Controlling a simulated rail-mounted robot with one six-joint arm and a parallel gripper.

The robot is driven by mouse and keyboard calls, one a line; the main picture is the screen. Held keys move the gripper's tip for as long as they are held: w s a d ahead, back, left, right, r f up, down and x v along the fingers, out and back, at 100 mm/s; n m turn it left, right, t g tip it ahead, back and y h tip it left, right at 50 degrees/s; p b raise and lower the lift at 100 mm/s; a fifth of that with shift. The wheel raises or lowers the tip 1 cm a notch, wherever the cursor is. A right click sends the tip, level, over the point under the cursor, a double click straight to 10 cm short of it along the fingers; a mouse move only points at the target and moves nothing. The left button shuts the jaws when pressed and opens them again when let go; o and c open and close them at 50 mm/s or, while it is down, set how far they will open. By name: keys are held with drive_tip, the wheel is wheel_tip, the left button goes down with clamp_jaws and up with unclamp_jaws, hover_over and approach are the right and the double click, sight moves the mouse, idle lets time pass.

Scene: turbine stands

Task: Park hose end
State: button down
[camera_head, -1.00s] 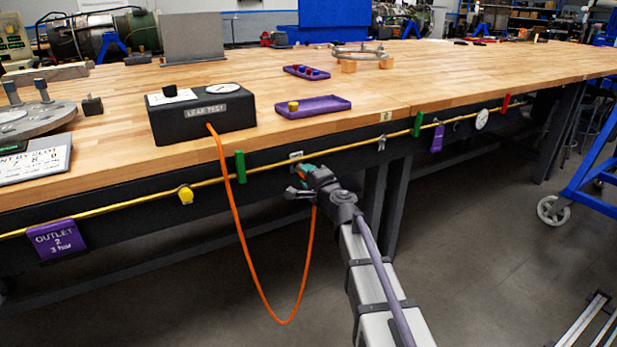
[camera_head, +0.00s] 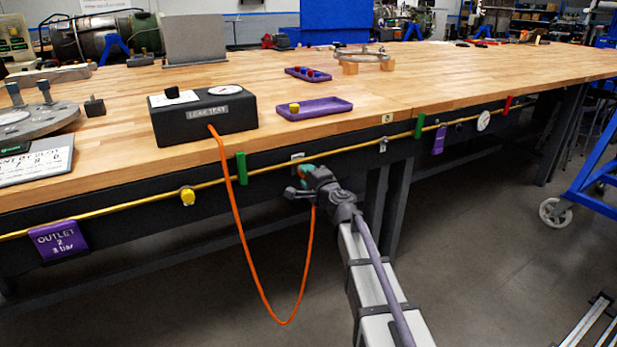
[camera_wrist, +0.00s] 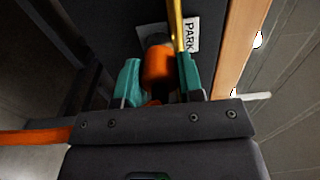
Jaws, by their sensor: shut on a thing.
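An orange hose (camera_head: 246,250) runs from the black leak test box (camera_head: 206,117) on the bench, hangs in a loop below the edge, and rises to my gripper (camera_head: 306,177). In the wrist view my gripper (camera_wrist: 158,85) has its teal fingers shut on the orange hose end (camera_wrist: 157,66). The dark tip of the hose end points at the dark bench front, close beside a yellow pipe (camera_wrist: 176,25). A white label reading PARK (camera_wrist: 191,34) is just right of it. Whether the hose end touches a holder there is hidden.
The yellow pipe (camera_head: 110,208) runs along the bench front with green clips (camera_head: 241,168), a yellow knob (camera_head: 187,196) and a gauge (camera_head: 483,121). A purple outlet sign (camera_head: 58,240) hangs at the left. A blue cart (camera_head: 590,190) stands at the right. The floor below is open.

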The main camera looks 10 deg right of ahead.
drive_tip(key=shift+w+a+r, duration=0.1)
drive_tip(key=shift+w+r, duration=0.05)
drive_tip(key=shift+w, duration=0.4)
drive_tip(key=c, duration=1)
unclamp_jaws()
drive_tip(key=shift+w+a, duration=0.1)
drive_tip(key=shift+a, duration=0.05)
drive_tip(key=o, duration=0.5)
drive_tip(key=shift+s, duration=0.25)
drive_tip(key=shift+s, duration=0.1)
drive_tip(key=v, duration=0.7)
